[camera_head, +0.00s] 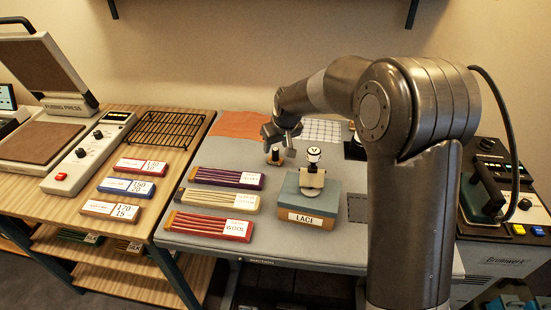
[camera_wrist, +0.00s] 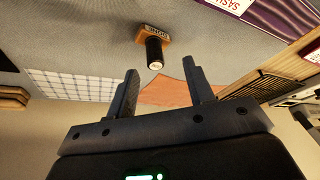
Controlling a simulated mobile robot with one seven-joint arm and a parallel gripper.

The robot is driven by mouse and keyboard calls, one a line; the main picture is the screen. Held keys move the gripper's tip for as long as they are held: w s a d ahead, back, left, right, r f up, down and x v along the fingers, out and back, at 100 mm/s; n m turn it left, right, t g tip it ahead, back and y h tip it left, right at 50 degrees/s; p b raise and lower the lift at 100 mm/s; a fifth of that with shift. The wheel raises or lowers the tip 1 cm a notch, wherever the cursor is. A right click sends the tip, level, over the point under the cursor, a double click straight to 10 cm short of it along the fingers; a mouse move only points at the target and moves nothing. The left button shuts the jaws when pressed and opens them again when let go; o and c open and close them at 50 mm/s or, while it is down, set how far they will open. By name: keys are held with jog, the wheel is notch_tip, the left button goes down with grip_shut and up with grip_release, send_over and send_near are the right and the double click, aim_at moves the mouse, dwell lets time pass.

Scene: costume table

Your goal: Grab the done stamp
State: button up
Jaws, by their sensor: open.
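My gripper (camera_head: 283,134) is open and empty just above and behind the stamp in the head view. In the wrist view, the stamp lies beyond the open fingertips (camera_wrist: 160,72), roughly centred between them, with no visible contact.
A teal-and-wood LACE box (camera_head: 307,215) with a white-topped knob (camera_head: 313,155) stands right of the stamp. Labelled fabric bundles (camera_head: 226,178) lie to the left. A black wire rack (camera_head: 166,129) is farther left. A white grid sheet (camera_head: 321,130) lies behind.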

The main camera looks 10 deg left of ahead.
aim_at(276, 150)
jog(key=shift+w+x, duration=0.15)
jog(key=shift+x, duration=1.2)
jog(key=shift+w+x, duration=0.15)
jog(key=shift+x, duration=1.2)
jog(key=shift+d, duration=0.2)
grip_shut()
